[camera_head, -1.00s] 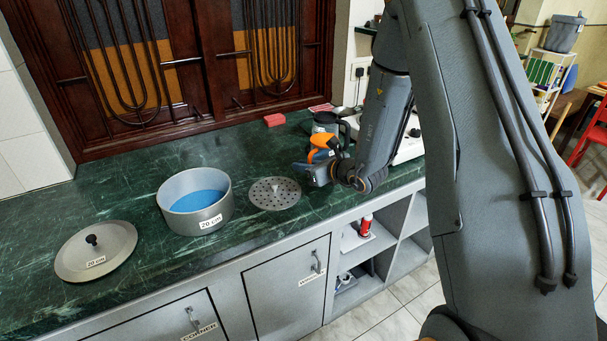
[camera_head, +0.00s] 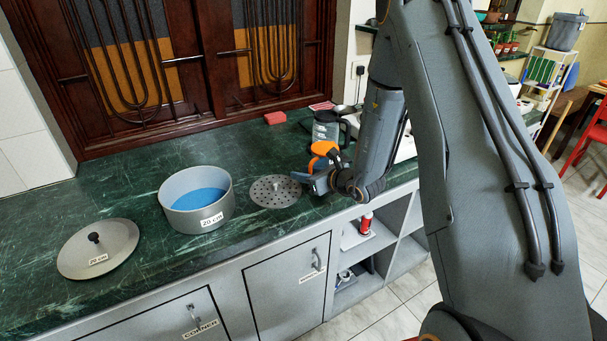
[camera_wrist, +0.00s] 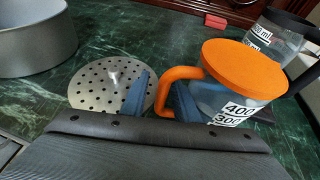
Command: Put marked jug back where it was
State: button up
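The marked jug has an orange lid, an orange handle and a clear body with labels 400 and 300; it is upright at the right of the wrist view (camera_wrist: 243,68). In the head view the jug's orange lid (camera_head: 324,148) shows beside my wrist. My gripper (camera_wrist: 162,98) has its two blue fingers on either side of the jug's handle and appears shut on it. In the head view my gripper (camera_head: 316,180) is low over the counter. The jug's base is hidden, so I cannot tell whether it touches the counter.
A second clear jug with a dark lid (camera_head: 326,130) stands just behind. A perforated steel disc (camera_head: 274,192), a pot with blue inside (camera_head: 200,221) and a pot lid (camera_head: 115,250) lie to the left. A red block (camera_head: 275,118) is at the back of the green counter (camera_head: 130,190).

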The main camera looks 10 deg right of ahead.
jog(key=shift+r, duration=0.1)
jog(key=shift+s+d+r, duration=0.15)
jog(key=shift+s, duration=0.05)
jog(key=b+v, duration=0.2)
jog(key=v, duration=0.9)
jog(key=s+a+r+n+g+y, duration=0.1)
jog(key=s+a+n+g, duration=0.5)
jog(key=s, duration=0.3)
jog(key=s+a+n+g+y, duration=0.1)
jog(key=s+a+n+g, duration=0.3)
jog(key=s+a+n, duration=0.3)
jog(key=s+d+n+g+h, duration=0.3)
jog(key=s+d+n, duration=0.1)
jog(key=s+n, duration=0.4)
jog(key=d+r+n+t+h, duration=0.2)
jog(key=d+n+h, duration=0.3)
jog(key=n, duration=0.4)
jog(key=shift+d+h, duration=0.3)
jog(key=shift+d, duration=0.6)
